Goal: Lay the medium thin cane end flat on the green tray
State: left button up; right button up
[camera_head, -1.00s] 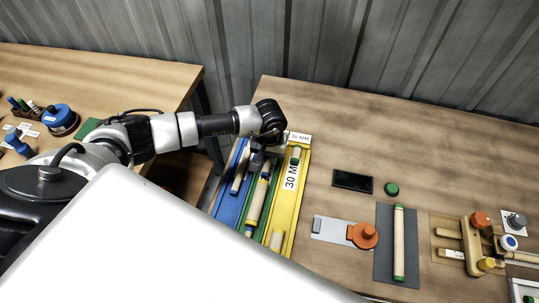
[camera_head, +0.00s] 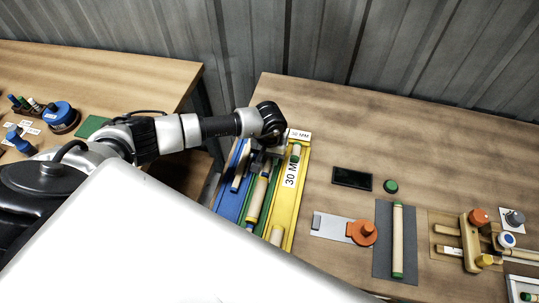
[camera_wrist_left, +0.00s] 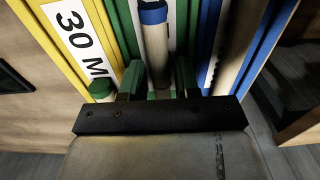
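The medium cane (camera_head: 258,193), pale with a blue band, lies lengthwise along the narrow green tray (camera_head: 270,207) between the blue and yellow trays. In the left wrist view the cane (camera_wrist_left: 155,42) runs along the green tray (camera_wrist_left: 126,30), its near end between my fingers. My left gripper (camera_head: 267,157) is low over the tray's far end. Its two fingers (camera_wrist_left: 160,82) stand apart on either side of the cane, with a narrow gap showing. The cane's near tip is partly hidden by the gripper. My right gripper is not in view.
The yellow tray (camera_head: 303,175) with a "30 MM" label and the blue tray (camera_head: 229,192) hold other canes. To the right are a dark pad (camera_head: 352,179), a green button (camera_head: 391,186), an orange clamp (camera_head: 362,233), a cane on a grey mat (camera_head: 383,220) and a wooden jig (camera_head: 470,240).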

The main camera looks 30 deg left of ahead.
pick_arm(q)
notch_tip(320, 180, up, 12)
jog(key=b, duration=0.4)
jog(key=shift+r, duration=0.1)
